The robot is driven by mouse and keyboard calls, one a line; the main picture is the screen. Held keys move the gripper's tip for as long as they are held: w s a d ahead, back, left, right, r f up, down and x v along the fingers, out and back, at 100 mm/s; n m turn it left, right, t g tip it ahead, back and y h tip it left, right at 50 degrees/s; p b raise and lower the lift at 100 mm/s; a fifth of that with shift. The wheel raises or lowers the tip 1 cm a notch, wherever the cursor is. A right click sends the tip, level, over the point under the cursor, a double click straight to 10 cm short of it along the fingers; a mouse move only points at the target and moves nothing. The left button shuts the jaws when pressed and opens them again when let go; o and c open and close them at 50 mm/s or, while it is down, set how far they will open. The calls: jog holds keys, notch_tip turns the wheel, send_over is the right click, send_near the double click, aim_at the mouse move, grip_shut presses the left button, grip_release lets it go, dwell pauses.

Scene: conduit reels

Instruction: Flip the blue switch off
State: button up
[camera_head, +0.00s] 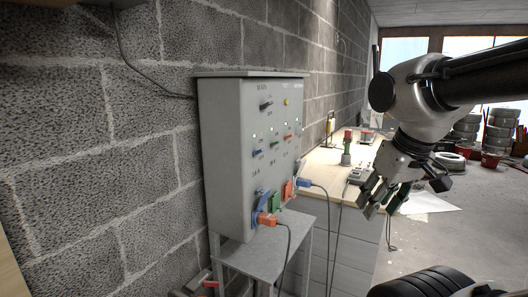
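A black switch (266,104) and a yellow knob (286,102) sit above. Coloured sockets below carry an orange plug (266,219) and a blue plug (304,182) with hanging cables. A grey stand (262,257) is under the panel. A workbench (330,160) stands behind.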

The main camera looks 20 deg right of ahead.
jog(key=shift+w, duration=0.45)
